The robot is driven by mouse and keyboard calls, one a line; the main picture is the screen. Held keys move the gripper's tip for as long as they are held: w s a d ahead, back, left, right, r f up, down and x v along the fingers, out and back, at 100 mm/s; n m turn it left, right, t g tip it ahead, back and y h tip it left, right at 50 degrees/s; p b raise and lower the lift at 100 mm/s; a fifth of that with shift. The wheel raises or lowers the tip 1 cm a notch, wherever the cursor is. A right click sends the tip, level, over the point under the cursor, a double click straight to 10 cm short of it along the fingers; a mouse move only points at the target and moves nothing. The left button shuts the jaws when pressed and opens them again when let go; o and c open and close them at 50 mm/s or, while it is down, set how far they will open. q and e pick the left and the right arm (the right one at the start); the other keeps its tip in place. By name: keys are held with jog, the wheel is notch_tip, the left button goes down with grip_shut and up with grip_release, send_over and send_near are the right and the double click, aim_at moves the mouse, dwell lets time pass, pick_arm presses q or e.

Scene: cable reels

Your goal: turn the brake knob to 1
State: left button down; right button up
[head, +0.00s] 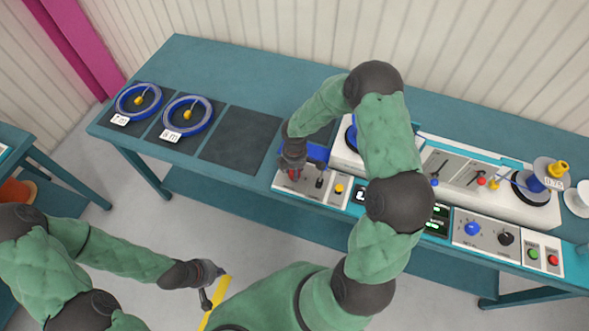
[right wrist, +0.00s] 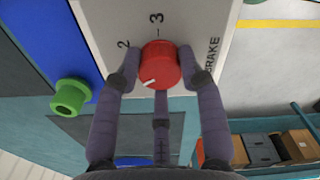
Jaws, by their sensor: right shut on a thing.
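The red brake knob (right wrist: 160,64) sits on a light panel (right wrist: 195,20) in the right wrist view, beside the printed word BRAKE. The numbers 2 and 3 show above it. Its white pointer mark faces the lower left, away from both; no 1 is visible. My right gripper (right wrist: 162,75) is shut on the knob, fingers around its sides. In the head view my right gripper (head: 293,165) is over the left end of the control panel, largely covering the knob. My left gripper (head: 210,285) is low at the front, apart from the bench; its fingers look spread and empty.
Two blue cable reels (head: 139,101) (head: 188,117) lie on dark mats at the bench's left. An empty dark mat (head: 240,140) lies beside them. Levers, a blue knob (head: 472,229), a black knob (head: 506,238) and push buttons (head: 533,254) are further right. A green ring-shaped part (right wrist: 70,97) is near the right gripper.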

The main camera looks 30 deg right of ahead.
dwell(0.5)
jog(key=o, duration=1.1)
jog(key=shift+o, duration=0.2)
jog(key=shift+r, duration=0.1)
notch_tip(320, 180, up, 12)
jog(key=s+a+f+m+y, duration=0.4)
jog(key=s+a+f+m, duration=1.3)
jog(key=s+f, duration=0.3)
jog(key=w+a+f+b, duration=0.1)
jog(key=w+f+b, duration=0.2)
jog(key=f+b, duration=0.2)
jog(key=shift+f+n+b, duration=0.35)
jog(key=shift+n+b, duration=0.05)
jog(key=shift+b, duration=0.4)
